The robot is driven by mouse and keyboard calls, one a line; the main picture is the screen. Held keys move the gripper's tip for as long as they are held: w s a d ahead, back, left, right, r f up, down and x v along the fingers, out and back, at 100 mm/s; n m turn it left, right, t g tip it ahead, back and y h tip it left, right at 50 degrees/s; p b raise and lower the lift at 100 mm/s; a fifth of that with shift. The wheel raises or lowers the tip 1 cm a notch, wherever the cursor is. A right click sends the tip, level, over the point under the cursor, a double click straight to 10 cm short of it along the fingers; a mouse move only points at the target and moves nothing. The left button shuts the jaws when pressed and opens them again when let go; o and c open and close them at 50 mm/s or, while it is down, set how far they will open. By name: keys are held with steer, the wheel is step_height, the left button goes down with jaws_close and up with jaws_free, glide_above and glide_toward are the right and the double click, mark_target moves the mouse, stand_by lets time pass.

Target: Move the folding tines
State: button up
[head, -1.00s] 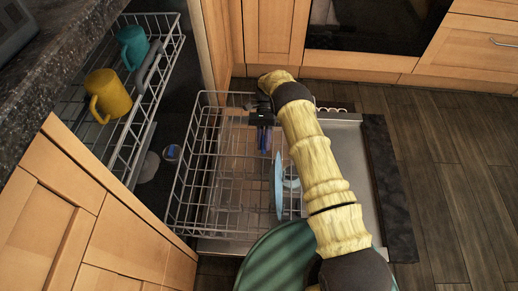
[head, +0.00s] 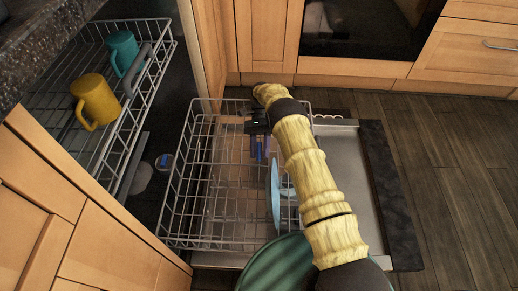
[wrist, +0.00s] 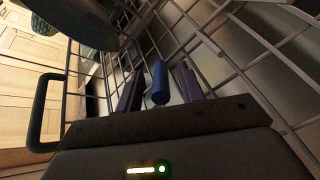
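The lower dishwasher rack (head: 190,190) is a grey wire basket, pulled out. Its thin wire tines are hard to tell apart from the rack's other wires in the head view. My gripper (head: 261,155) points down into the rack's far right part. In the wrist view my gripper (wrist: 160,85) shows two dark purple fingers standing apart. A blue rounded bar (wrist: 160,84) shows between them, with a gap on both sides; it may be the folding tines' handle, but I cannot be sure. Rack wires (wrist: 225,60) run behind the fingers.
A light blue plate (head: 276,192) stands upright in the rack close to my arm. The upper rack (head: 139,90) holds a yellow mug (head: 97,98) and a teal mug (head: 122,50). A green round item (head: 272,265) lies in front. Open floor (head: 450,190) is at right.

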steer(key=shift+a+r, duration=0.1)
step_height(320, 180, up, 10)
steer(key=p, duration=0.6)
